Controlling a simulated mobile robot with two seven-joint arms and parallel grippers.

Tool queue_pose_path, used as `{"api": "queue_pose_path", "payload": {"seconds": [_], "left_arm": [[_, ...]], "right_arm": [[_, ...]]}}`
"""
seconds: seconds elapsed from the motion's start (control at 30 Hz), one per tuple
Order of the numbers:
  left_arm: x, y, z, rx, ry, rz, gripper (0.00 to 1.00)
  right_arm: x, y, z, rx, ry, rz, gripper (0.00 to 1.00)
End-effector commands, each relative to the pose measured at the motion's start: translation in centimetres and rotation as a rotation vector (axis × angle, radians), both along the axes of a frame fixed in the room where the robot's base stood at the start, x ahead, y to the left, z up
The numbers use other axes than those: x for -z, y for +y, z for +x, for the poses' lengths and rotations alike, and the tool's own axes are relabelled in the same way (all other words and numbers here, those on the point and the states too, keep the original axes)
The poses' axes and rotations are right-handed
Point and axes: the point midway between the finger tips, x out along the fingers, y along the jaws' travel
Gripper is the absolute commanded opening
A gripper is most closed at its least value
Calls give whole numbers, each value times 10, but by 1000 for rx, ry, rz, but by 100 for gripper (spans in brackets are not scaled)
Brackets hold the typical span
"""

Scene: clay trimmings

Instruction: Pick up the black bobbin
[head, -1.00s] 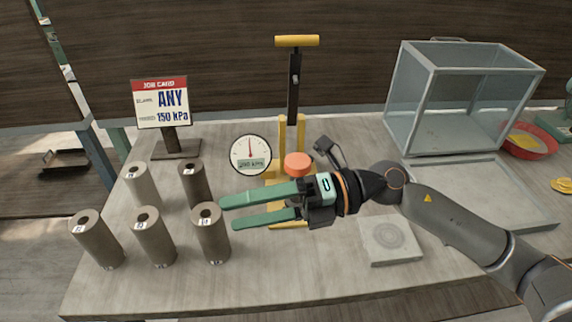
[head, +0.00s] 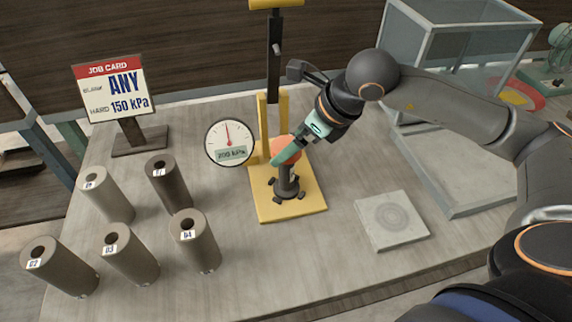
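I cannot single out a black bobbin for certain. A dark, spool-like post (head: 288,184) stands upright on the yellow base (head: 305,208) of a press, with small dark feet around it. An orange-red knob (head: 287,147) sits above the post. My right gripper (head: 280,159) comes in from the upper right and points down-left. One green finger lies across the front of the knob. The other finger is hidden, so I cannot tell whether it grips the knob. My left gripper is not in view.
Several grey-brown labelled cylinders (head: 128,253) stand at the left. A job card (head: 110,88) reads "ANY, 150 kPa". A round gauge (head: 229,143) is left of the press. A square slab (head: 390,221) lies at the right. A glass case (head: 450,35) stands behind.

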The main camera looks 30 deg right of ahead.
Motion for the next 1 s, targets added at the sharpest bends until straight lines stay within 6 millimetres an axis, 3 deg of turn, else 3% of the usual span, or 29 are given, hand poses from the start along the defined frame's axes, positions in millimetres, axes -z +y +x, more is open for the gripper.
{"api": "queue_pose_path", "payload": {"seconds": [0.5, 0.77, 1.0], "left_arm": [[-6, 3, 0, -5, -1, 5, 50], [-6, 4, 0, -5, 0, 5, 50], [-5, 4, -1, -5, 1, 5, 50]], "right_arm": [[50, 18, 20, -2, 1, 2, 100], [52, 19, 21, -2, 0, 1, 100], [51, 19, 21, -2, 0, 1, 73]]}}
